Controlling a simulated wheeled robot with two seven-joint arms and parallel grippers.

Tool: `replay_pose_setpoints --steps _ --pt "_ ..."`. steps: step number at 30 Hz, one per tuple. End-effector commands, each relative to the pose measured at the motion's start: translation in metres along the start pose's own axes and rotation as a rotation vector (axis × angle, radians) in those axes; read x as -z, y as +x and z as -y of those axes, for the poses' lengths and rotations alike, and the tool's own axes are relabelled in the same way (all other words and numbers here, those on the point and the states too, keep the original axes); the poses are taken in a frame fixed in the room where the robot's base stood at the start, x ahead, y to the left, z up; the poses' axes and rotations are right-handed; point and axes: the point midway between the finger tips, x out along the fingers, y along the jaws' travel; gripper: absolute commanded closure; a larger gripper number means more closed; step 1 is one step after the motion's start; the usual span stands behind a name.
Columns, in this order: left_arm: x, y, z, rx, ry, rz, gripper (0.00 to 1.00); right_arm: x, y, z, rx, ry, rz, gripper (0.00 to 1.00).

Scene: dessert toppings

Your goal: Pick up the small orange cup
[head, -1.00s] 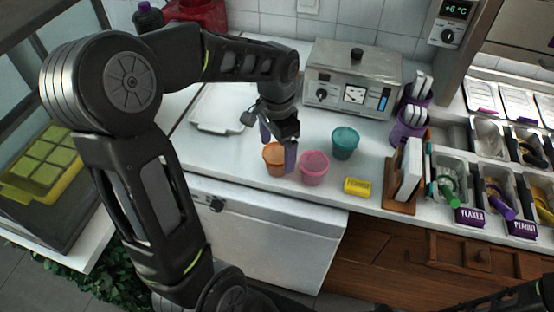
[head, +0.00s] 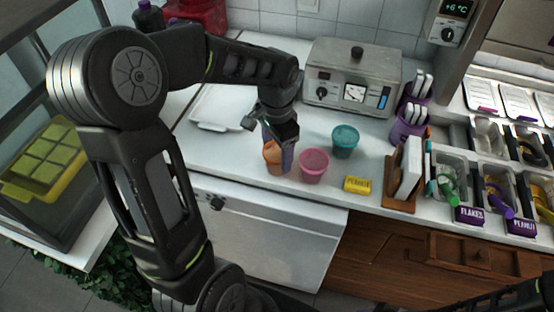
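The small orange cup (head: 273,158) stands on the white counter near its front edge. My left gripper (head: 277,149) points down over it, with one finger at the cup's right side and the other behind it at the far left. The fingers partly hide the cup, and I cannot tell whether they press on it. A pink cup (head: 314,167) stands close to the right of the gripper. A teal cup (head: 345,142) stands farther back to the right. My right gripper is not in view; only a dark part of my arm shows at the lower right.
A white tray (head: 222,108) lies left of the gripper. A steel appliance (head: 352,78) stands behind the cups. A yellow label block (head: 357,185) sits at the front edge. A wooden holder (head: 402,178) and topping bins (head: 450,165) are at the right.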

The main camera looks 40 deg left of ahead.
Motion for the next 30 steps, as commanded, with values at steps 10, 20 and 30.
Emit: replay_pose_setpoints --steps 10,20,30 --pt "0.0 0.0 0.0 0.0 0.0 0.0 0.6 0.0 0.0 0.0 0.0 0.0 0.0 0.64" --pt "0.0 0.0 0.0 0.0 0.0 0.0 0.75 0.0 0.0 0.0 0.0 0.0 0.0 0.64" --pt "0.001 -0.024 0.001 0.003 0.001 -0.004 0.75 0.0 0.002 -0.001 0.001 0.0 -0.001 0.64"
